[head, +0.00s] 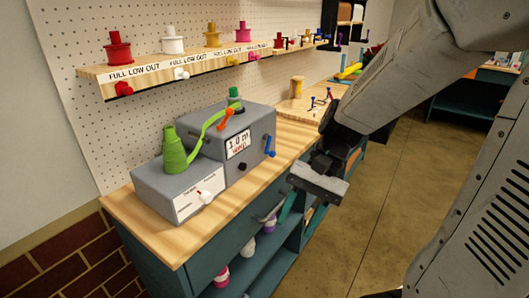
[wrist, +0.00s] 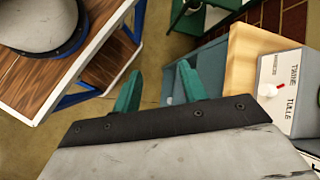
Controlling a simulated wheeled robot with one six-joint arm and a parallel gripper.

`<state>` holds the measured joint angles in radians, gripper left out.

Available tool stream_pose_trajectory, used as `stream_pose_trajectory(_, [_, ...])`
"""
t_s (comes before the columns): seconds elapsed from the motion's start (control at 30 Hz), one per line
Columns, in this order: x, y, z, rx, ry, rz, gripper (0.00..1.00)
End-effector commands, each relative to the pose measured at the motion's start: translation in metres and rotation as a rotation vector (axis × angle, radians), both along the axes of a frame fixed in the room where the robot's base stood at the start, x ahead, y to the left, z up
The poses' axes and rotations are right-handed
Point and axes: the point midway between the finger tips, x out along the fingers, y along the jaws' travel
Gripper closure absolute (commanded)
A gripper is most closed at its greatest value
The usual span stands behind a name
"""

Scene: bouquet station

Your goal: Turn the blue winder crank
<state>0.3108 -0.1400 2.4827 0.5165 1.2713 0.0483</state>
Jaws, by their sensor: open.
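The blue winder crank (head: 270,147) is on the right-hand face of the grey winder box (head: 245,140), which stands on the wooden bench top. My gripper (head: 284,205) hangs in front of the bench, lower than the crank and to its right in the head view, apart from it. In the wrist view, the two green fingers of my gripper (wrist: 158,88) are spread with nothing between them. A grey box with a TWINE TULLE label (wrist: 290,85) shows at the right of the wrist view. The crank is not visible in the wrist view.
A green cone spool (head: 174,152) and an orange lever (head: 226,117) are on the grey boxes. A shelf of coloured spools (head: 175,66) runs along the pegboard. Below the bench top (head: 160,228) are open shelves with spools. Floor (head: 385,210) is clear to the right.

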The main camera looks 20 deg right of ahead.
Motion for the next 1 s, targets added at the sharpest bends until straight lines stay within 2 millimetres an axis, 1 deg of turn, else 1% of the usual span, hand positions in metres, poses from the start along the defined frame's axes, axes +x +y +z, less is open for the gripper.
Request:
stream_pose_trajectory(0.03, [0.013, 0.002, -0.008, 0.073, 0.050, -0.092, 0.57])
stream_pose_trajectory(0.17, [0.055, 0.005, -0.021, 0.269, 0.153, -0.349, 0.57])
stream_pose_trajectory(0.27, [0.093, -0.001, -0.033, 0.425, 0.225, -0.567, 0.57])
stream_pose_trajectory(0.3, [0.109, -0.007, -0.038, 0.488, 0.255, -0.658, 0.57])
stream_pose_trajectory(0.37, [0.135, -0.018, -0.046, 0.586, 0.293, -0.803, 0.57])
stream_pose_trajectory(0.4, [0.152, -0.029, -0.053, 0.654, 0.317, -0.904, 0.57])
stream_pose_trajectory(0.43, [0.166, -0.038, -0.058, 0.707, 0.334, -0.981, 0.57])
stream_pose_trajectory(0.47, [0.179, -0.048, -0.063, 0.759, 0.349, -1.059, 0.57])
stream_pose_trajectory(0.5, [0.195, -0.062, -0.069, 0.826, 0.362, -1.157, 0.57])
stream_pose_trajectory(0.6, [0.228, -0.094, -0.078, 0.969, 0.375, -1.354, 0.57])
stream_pose_trajectory(0.67, [0.243, -0.109, -0.077, 1.039, 0.367, -1.435, 0.57])
stream_pose_trajectory(0.7, [0.251, -0.118, -0.073, 1.079, 0.357, -1.474, 0.57])
stream_pose_trajectory(0.8, [0.263, -0.133, -0.063, 1.153, 0.336, -1.540, 0.57])
stream_pose_trajectory(0.9, [0.269, -0.138, -0.059, 1.189, 0.341, -1.568, 0.57])
stream_pose_trajectory(1.0, [0.276, -0.132, -0.059, 1.191, 0.353, -1.565, 0.57])
